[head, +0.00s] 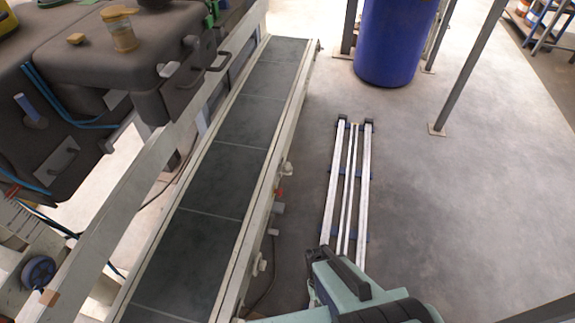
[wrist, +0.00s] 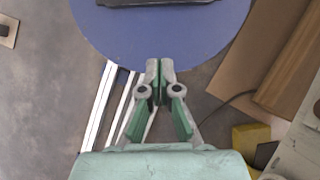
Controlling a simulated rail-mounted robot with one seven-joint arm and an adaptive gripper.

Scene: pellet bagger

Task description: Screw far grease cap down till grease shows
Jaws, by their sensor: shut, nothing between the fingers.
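In the head view, two small pale knob-like fittings stick out from the right side of the conveyor frame. The far one (head: 287,168) sits just beyond a small red part, and the near one (head: 262,262) sits lower down the frame. They look like the grease caps, but they are too small to tell whether any grease shows. In the wrist view, my gripper (wrist: 160,68) is shut and empty, its fingertips together in front of a large blue rounded surface (wrist: 160,40). No grease cap is clearly visible in that view. My gripper's fingers do not show in the head view.
The conveyor (head: 215,180) has a dark belt. A red part (head: 279,192) and a grey cylinder (head: 277,207) stick out between the fittings. Floor rails (head: 347,190) run beside it; a blue drum (head: 393,45) stands beyond. A yellow box (wrist: 250,136) is at lower right.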

